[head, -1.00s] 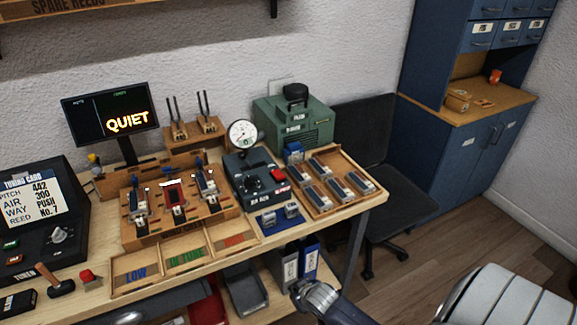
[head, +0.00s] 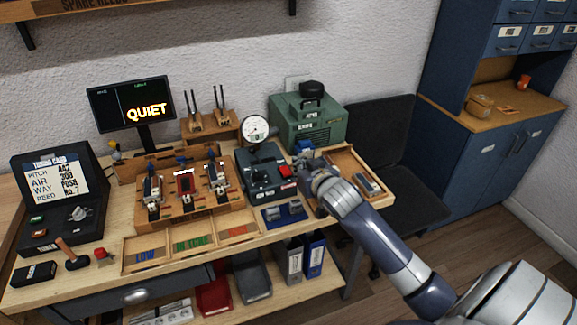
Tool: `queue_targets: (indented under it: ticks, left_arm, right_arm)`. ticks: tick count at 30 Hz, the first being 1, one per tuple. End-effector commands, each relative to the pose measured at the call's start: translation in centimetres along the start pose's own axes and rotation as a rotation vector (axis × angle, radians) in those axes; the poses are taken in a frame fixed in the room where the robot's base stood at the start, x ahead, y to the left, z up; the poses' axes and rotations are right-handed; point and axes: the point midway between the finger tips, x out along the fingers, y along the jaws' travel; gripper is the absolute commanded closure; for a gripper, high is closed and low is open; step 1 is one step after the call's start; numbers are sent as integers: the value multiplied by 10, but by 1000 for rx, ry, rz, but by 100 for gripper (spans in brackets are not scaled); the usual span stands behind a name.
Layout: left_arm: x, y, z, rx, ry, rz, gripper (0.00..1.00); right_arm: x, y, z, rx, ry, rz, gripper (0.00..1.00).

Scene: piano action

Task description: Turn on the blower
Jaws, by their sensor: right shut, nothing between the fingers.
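A green box (head: 322,133) with a black handle on top, likely the blower, stands at the back right of the bench; its label is too small to read. A small blue part (head: 303,146) sits low at its front. In front of it to the left is a dark control box (head: 262,184) with a black knob, a red switch (head: 286,170) and a round gauge (head: 255,129). My right gripper (head: 306,166) is shut and empty, just right of the red switch and below the blue part. Whether it touches anything cannot be told. My left gripper is not in view.
A wooden rack (head: 187,208) with reed holders stands left of the control box. A monitor (head: 132,104) reads QUIET. A dark chair (head: 385,130) stands right of the bench.

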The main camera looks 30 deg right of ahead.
Motion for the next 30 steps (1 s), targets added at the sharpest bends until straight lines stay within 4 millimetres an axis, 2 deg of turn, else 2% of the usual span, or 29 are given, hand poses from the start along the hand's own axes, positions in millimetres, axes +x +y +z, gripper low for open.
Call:
queue_targets:
  ticks: [14, 17, 30]
  left_arm:
    - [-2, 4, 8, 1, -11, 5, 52]
    - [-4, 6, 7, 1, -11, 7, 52]
    - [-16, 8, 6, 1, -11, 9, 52]
  right_arm:
    - [5, 0, -3, 3, 5, 0, 100]
    - [14, 0, -4, 4, 5, -1, 100]
    - [76, 0, -5, 3, 5, 1, 100]
